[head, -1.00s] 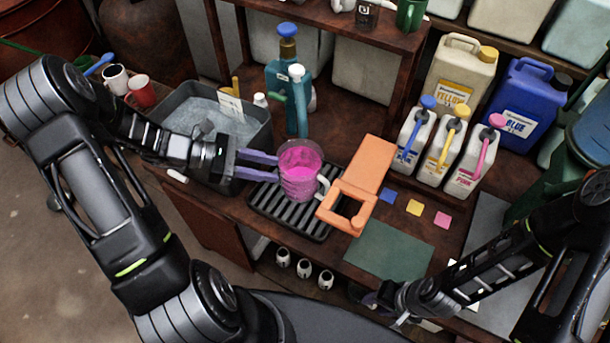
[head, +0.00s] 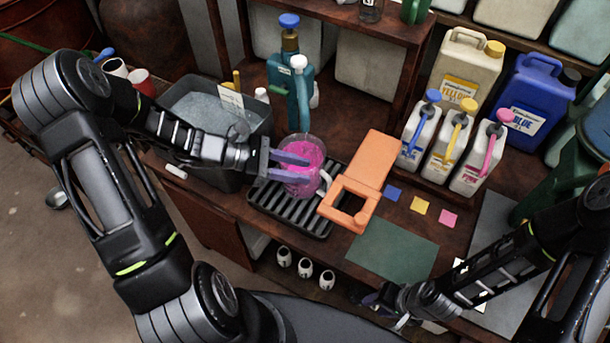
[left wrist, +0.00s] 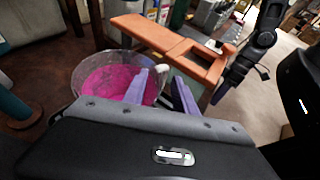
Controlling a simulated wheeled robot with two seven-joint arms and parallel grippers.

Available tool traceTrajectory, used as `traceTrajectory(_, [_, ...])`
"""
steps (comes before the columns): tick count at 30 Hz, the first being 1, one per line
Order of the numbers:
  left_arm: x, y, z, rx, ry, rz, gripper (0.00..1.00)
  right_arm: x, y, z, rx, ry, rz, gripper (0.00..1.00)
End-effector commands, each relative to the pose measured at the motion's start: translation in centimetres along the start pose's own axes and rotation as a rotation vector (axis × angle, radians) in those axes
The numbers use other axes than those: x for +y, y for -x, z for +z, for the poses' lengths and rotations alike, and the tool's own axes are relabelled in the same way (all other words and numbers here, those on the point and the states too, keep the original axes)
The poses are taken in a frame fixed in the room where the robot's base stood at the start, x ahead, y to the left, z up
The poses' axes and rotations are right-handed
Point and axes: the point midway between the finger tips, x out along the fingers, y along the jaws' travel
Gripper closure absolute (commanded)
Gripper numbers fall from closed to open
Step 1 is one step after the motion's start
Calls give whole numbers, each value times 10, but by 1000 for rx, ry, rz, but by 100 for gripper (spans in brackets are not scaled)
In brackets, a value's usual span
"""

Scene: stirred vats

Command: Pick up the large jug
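The large jug (head: 303,185) is clear and holds pink liquid. It stands on a black slatted rack, with its pale handle on the right side. The left wrist view shows the jug's open top with pink inside (left wrist: 98,85). My left gripper (head: 290,165) has its two purple fingers apart, reaching over the jug. In the left wrist view one finger (left wrist: 137,85) overlaps the jug's wall and the other is to the right, near the handle; contact is not clear. My right gripper (head: 385,300) is low at the front right, small and partly hidden, far from the jug.
A grey tub (head: 205,105) is behind left, and a teal pump dispenser (head: 290,85) behind. White bottles with coloured pumps (head: 420,135) stand right. A green mat (head: 393,252) lies clear in front.

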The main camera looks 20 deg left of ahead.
Motion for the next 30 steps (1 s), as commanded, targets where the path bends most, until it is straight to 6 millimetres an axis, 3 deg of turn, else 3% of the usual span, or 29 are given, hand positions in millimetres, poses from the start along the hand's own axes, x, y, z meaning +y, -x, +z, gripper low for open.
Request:
traceTrajectory(19, [0, -2, 0, 1, 0, 1, 68, 0, 0, 0, 0, 0, -1, 64])
traceTrajectory(30, [0, -2, 0, 1, 0, 1, 98, 0, 0, 0, 0, 0, 0, 64])
